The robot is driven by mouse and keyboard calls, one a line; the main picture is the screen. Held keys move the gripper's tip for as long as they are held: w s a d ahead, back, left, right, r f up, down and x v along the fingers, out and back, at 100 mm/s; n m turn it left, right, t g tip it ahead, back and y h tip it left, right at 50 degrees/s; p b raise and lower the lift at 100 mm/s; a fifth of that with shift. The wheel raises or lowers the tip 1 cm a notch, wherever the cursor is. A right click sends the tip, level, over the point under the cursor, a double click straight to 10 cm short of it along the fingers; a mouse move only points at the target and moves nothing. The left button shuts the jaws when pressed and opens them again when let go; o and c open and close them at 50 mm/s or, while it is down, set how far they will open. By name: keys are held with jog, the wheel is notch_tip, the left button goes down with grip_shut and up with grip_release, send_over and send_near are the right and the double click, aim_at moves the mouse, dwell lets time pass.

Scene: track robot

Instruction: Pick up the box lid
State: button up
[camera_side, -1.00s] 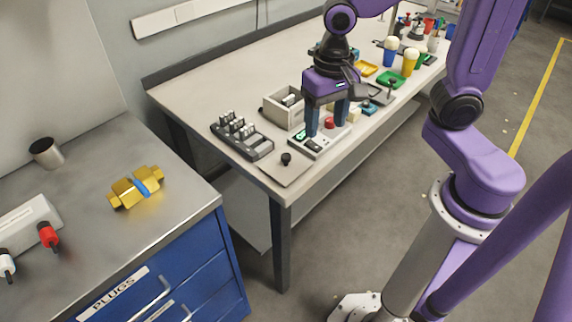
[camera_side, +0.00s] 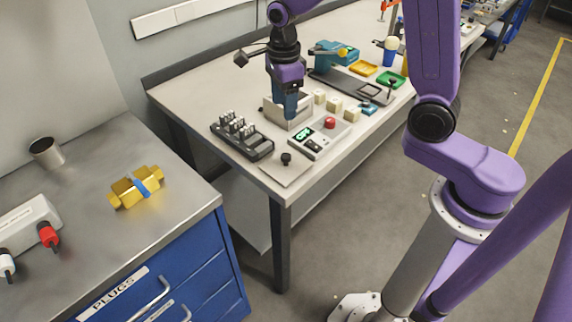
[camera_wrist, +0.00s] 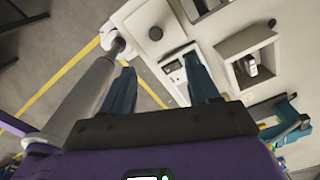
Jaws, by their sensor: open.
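The likely box lid is a flat grey square plate (camera_side: 276,171) with a black knob (camera_side: 286,158), lying at the bench's near corner. The open grey box (camera_side: 302,108) stands farther back and has a small item inside in the wrist view (camera_wrist: 248,66). My gripper (camera_side: 290,110) points down at the box in the side view, hiding part of it; their exact gap is unclear.
A control unit with a red button (camera_side: 330,123) lies between lid and box. A dark rack (camera_side: 243,138) stands left of them. Cream blocks (camera_side: 334,104), a blue vise-like tool (camera_side: 330,54) and coloured trays (camera_side: 363,68) are behind. A metal bench with a brass fitting (camera_side: 135,187) is at left.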

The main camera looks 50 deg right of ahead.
send_over(286, 155)
jog(key=f, duration=1.1)
jog(key=shift+w+f, duration=0.3)
jog(key=shift+s+f, duration=0.2)
jog(key=shift+f, duration=1.15)
jog(key=shift+s+f, duration=0.15)
jog(key=shift+f, duration=1.15)
jog(key=shift+c, duration=0.2)
grip_shut()
